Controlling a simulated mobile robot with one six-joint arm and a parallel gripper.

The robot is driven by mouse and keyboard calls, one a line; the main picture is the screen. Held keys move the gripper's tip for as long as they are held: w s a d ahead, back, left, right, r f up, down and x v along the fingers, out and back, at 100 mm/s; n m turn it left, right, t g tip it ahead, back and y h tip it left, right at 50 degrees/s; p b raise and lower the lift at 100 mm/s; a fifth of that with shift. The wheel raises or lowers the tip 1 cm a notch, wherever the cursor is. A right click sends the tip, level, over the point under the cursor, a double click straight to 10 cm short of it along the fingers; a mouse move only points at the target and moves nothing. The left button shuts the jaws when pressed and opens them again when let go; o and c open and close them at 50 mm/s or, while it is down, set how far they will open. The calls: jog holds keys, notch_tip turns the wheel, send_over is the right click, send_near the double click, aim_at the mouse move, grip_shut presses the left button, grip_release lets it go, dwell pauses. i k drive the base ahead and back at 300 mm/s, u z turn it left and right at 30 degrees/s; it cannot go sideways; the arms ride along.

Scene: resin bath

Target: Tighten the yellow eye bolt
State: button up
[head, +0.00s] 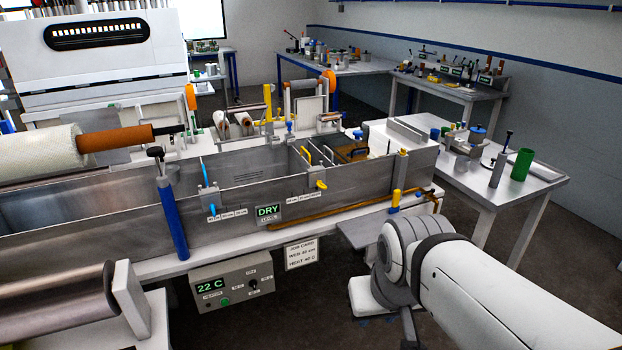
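A small yellow fitting (321,185) sits on the front wall of the metal bath (120,232), just right of the DRY display. It may be the yellow eye bolt, but it is too small to make out an eye or thread. A second yellow piece, an upright post with a blue base (395,199), stands at the bath's right front. Another yellow piece (305,153) is at the dividers inside the bath. My arm reaches in from the lower right, well short of all of them. I cannot make out my gripper's fingers.
A blue post (171,216) rises at the bath's front left. A control box (232,281) reading 22 C hangs below. A brown rod (345,208) lies along the front ledge. A side table (540,182) with a green cup (522,163) stands right. A roller (55,310) is lower left.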

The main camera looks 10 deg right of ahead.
aim_at(320, 184)
jog(key=u, duration=0.05)
jog(key=i, duration=0.95)
jog(key=z, duration=0.1)
